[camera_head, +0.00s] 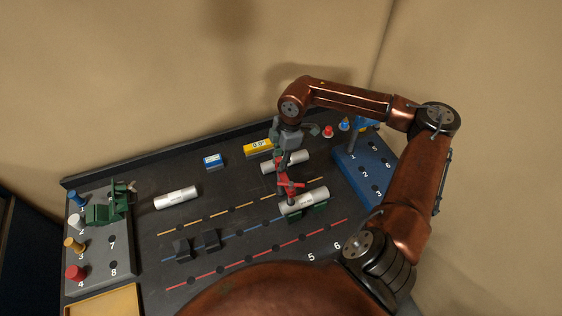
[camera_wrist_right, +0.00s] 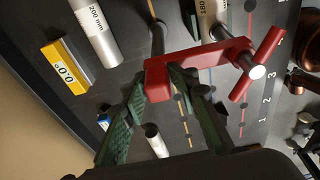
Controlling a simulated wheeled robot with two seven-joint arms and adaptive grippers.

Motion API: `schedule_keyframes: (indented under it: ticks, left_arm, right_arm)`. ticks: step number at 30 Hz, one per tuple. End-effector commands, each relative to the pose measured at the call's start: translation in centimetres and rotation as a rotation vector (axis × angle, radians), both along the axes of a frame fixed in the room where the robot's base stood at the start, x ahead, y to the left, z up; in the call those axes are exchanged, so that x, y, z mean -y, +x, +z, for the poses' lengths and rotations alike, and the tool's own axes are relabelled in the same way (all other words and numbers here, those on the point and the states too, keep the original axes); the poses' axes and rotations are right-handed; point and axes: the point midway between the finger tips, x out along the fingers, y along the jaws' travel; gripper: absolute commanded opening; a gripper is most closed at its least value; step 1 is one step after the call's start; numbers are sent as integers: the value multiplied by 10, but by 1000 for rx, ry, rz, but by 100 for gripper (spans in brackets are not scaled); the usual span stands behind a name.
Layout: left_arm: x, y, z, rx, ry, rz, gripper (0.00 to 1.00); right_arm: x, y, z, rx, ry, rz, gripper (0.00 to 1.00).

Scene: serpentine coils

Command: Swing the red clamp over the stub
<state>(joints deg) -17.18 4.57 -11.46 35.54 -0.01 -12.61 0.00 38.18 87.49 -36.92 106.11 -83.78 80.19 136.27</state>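The red clamp (camera_head: 288,184) stands beside a white tube (camera_head: 303,201) that lies in green cradles. In the wrist view the clamp (camera_wrist_right: 205,58) is a red bar with a crossed red handle and a bright round screw end at its right. A metal post (camera_wrist_right: 157,38) shows behind the bar's left part. My right gripper (camera_head: 282,158) reaches down to the clamp from above. Its green fingers (camera_wrist_right: 160,88) close in on the bar's left end and appear to hold it. I cannot tell for sure which part is the stub; it may be the cradled tube (camera_wrist_right: 208,14).
Two more white tubes (camera_head: 176,197) (camera_head: 291,161) lie on the dark board. A yellow readout (camera_head: 258,147) and a blue one (camera_head: 213,161) stand at the back. Peg blocks flank the board, grey at left (camera_head: 120,262), blue at right (camera_head: 352,172). Black blocks (camera_head: 182,248) sit in front.

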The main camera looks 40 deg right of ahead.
Motion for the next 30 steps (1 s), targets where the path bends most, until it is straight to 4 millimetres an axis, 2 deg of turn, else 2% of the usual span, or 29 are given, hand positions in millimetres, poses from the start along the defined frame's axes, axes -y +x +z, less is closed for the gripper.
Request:
schedule_keyframes:
  ticks: [1, 6, 19, 23, 30]
  left_arm:
    - [0, -1, -2, -1, 0, 0, 39]
    - [0, -1, -2, -1, 0, 0, 39]
    - [-3, -2, 0, -3, 3, 0, 39]
    - [-2, -2, 0, -2, 2, 0, 39]
    - [-1, -1, 0, -1, 1, 0, 39]
  right_arm:
    - [1, -7, -17, -28, -5, 2, 28]
    - [3, -8, -17, -29, -8, 0, 39]
    - [5, -8, -13, -30, -11, -4, 39]
    - [7, -8, 0, -26, -12, -5, 39]
    - [12, -9, 49, -21, -11, -5, 39]
